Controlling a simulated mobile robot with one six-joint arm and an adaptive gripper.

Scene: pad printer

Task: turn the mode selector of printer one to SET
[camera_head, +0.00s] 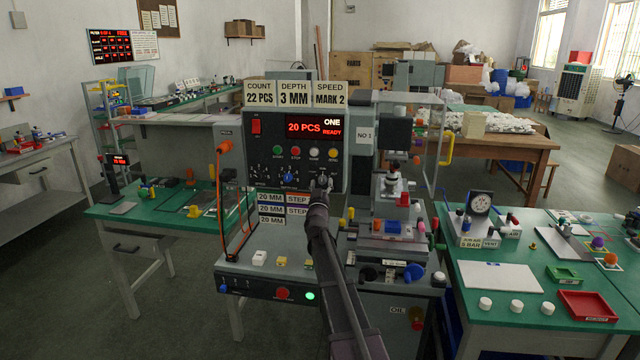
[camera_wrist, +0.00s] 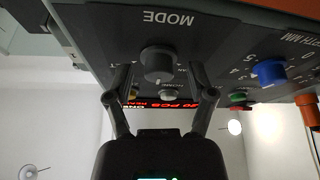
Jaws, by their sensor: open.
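Printer one is the grey machine with a dark control panel (camera_head: 268,150). Its red display (camera_head: 315,127) reads "20 PCS", "ONE" and "READY". In the wrist view the mode selector is a dark round knob (camera_wrist: 158,62) under an inverted "MODE" label. Its position labels are partly hidden, and I cannot tell which way it points. My gripper (camera_wrist: 158,76) is open, with one finger on each side of the knob; contact is unclear. In the head view my gripper (camera_head: 321,183) is at the panel's lower right and hides the selector.
A blue knob (camera_wrist: 268,73) is beside the selector, with a scale of numbers. Round buttons (camera_head: 314,153) sit above on the panel. An orange cable (camera_head: 220,190) hangs on the panel's left. The print unit (camera_head: 392,190) stands to the right. A green side table (camera_head: 530,275) is farther right.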

